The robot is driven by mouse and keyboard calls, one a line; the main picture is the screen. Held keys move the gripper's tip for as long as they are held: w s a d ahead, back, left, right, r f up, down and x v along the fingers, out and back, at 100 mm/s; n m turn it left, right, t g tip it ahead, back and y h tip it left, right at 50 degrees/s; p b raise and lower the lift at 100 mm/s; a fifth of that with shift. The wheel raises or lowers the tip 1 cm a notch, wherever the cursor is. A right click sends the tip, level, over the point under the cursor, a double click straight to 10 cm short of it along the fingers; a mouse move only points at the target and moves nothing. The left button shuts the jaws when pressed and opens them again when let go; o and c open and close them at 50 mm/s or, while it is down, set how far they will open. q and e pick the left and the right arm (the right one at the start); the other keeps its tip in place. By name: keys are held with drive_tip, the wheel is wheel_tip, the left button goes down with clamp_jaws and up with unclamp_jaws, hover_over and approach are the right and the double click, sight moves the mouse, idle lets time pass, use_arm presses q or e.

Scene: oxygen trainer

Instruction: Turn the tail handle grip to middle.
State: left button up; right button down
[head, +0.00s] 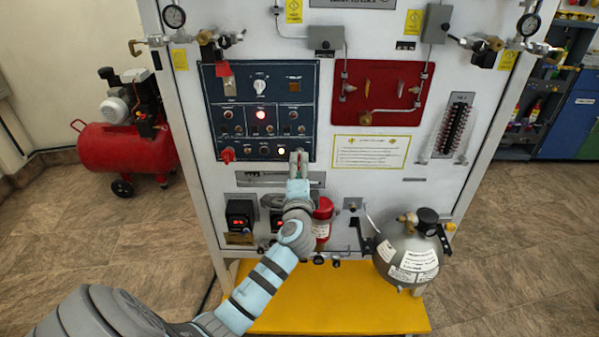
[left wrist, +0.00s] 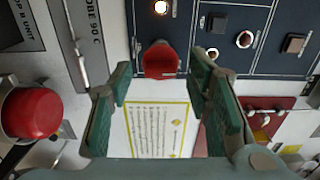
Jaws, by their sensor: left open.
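A red handle grip (left wrist: 160,60) sits at the lower right corner of the dark blue control panel (head: 270,88). In the left wrist view it shows between my open fingers, with a gap on each side. My left gripper (head: 298,162) is in front of that corner and hides most of this grip in the head view. A second red handle (head: 228,155) is at the panel's lower left corner. No readable label shows which one is the tail handle, and the near grip's exact angle is hard to tell. My right gripper is not in view.
A yellow-framed notice (head: 370,151) and a red board (head: 382,100) are right of the panel. Below are a red extinguisher (head: 322,222) and a grey tank (head: 404,258). A yellow platform (head: 335,305) lies at the foot. A red compressor (head: 125,150) stands left.

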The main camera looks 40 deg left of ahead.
use_arm(q)
drive_tip(key=v, duration=1.2)
